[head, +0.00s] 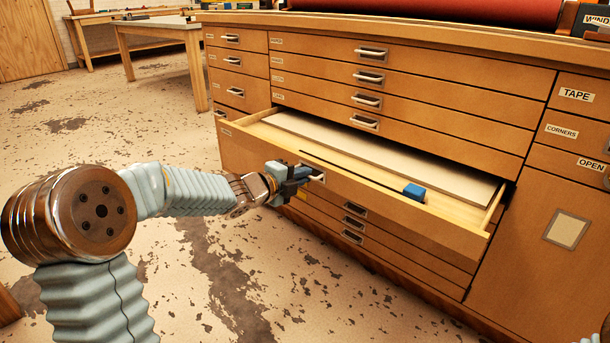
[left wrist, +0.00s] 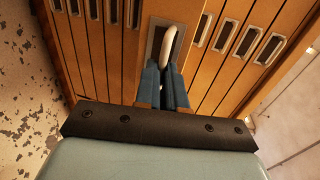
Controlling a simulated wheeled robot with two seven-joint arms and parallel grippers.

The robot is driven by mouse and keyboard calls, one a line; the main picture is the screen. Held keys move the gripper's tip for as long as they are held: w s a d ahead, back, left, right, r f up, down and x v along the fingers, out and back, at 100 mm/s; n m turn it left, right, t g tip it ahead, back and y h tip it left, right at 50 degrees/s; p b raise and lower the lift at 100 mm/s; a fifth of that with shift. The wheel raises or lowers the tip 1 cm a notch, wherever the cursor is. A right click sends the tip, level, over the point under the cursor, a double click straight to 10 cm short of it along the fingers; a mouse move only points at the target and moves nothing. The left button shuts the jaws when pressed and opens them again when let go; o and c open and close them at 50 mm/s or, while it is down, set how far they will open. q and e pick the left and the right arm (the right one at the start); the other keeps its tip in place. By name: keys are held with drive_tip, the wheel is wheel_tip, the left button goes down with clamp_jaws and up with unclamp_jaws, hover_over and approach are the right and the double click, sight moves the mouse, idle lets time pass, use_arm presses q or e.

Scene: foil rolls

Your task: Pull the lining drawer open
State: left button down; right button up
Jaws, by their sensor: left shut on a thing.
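The open drawer (head: 388,201) is a wide wooden one in the cabinet and stands well out from its front. A pale flat sheet (head: 370,150) and a blue block (head: 414,192) lie in it. My left gripper (head: 308,176) is at the drawer's front, shut on its handle (head: 318,177). In the left wrist view the blue fingers (left wrist: 170,85) are closed at the pale handle (left wrist: 168,45). The drawer's label is not readable here. My right gripper is not in view.
The wooden cabinet (head: 420,80) has several shut drawers above and below, with labelled ones at the right reading TAPE, CORNERS and OPEN. A red roll (head: 430,10) lies on top. Worn floor (head: 200,270) is clear in front. Wooden tables (head: 150,27) stand at the back left.

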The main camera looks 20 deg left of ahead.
use_arm(q)
drive_tip(key=c, duration=1.2)
unclamp_jaws()
drive_tip(key=shift+c, duration=0.2)
drive_tip(key=p+v, duration=0.2)
drive_tip(key=v, duration=1.1)
drive_tip(key=shift+s, duration=0.35)
drive_tip(key=shift+a, duration=0.1)
